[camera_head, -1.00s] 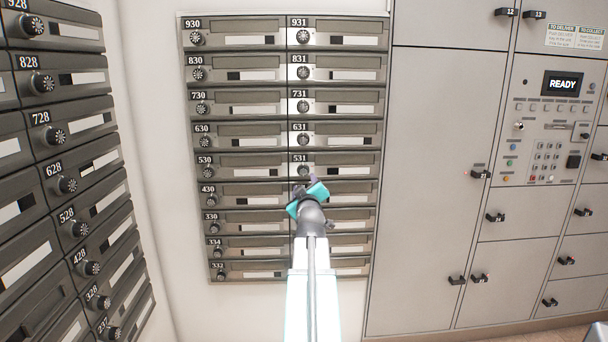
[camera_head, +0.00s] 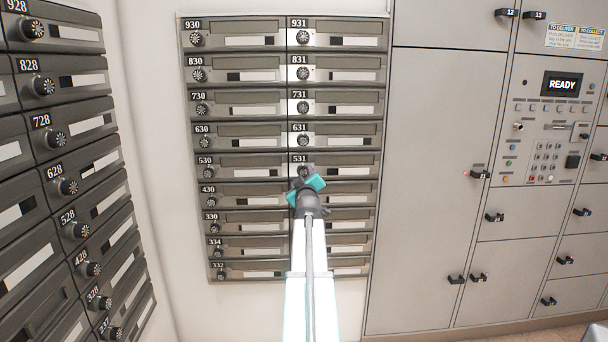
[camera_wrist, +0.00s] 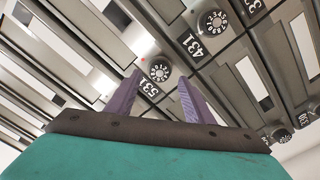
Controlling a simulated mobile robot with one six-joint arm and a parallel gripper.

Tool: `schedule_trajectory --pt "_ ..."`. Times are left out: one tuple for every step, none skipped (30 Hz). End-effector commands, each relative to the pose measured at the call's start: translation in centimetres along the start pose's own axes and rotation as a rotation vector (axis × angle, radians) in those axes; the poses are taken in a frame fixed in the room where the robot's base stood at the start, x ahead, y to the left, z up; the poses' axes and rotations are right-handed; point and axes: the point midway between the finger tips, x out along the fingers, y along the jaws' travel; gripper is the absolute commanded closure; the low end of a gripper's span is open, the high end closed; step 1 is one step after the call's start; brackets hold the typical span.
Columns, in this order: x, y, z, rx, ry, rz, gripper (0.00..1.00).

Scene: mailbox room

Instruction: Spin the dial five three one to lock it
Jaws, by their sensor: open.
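The 531 mailbox (camera_head: 340,171) is in the right column of the wall bank, lower half. In the wrist view the round black 531 dial (camera_wrist: 159,70) with white marks shows beyond and between the purple finger tips. My gripper (camera_head: 303,172) is at the 531 dial in the head view. It also shows in the wrist view (camera_wrist: 156,92), with its two fingers apart and nothing held between them. I cannot tell whether a finger touches the dial.
The 631 dial (camera_head: 303,140) sits just above. The 431 dial (camera_wrist: 213,22) is beside it in the wrist view. Another mailbox bank (camera_head: 70,150) stands at the left, and grey lockers with a READY screen (camera_head: 563,83) stand at the right.

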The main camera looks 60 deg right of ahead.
Motion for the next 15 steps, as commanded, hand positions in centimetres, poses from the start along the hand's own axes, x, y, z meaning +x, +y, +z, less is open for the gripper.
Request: schedule_trajectory --pt "0.7 0.1 -0.1 0.0 0.0 0.0 0.52" --pt "0.9 0.1 -0.1 0.0 0.0 0.0 0.52" --pt "1.3 0.1 -0.1 0.001 0.0 0.0 0.52" --pt "1.5 0.1 -0.1 0.001 0.0 0.0 0.52" --pt "1.7 0.1 -0.1 0.001 0.0 -0.001 0.52" --pt "2.0 0.1 -0.1 0.001 0.0 -0.001 0.52" --pt "2.2 0.1 -0.1 0.001 0.0 -0.001 0.52" --pt "2.4 0.0 -0.1 0.001 0.0 -0.001 0.52" --pt "2.5 0.0 -0.1 0.001 0.0 -0.001 0.52" --pt "2.6 0.0 -0.1 0.001 0.0 -0.001 0.52" --pt "2.8 0.0 -0.1 0.001 0.0 -0.001 0.52" --pt "2.9 0.0 -0.1 0.001 0.0 -0.001 0.52" --pt "2.9 0.0 -0.1 0.001 0.0 0.0 0.52" --pt "3.0 0.0 0.0 0.001 0.0 -0.001 0.52" --pt "3.0 0.0 0.0 0.001 0.0 0.0 0.52"
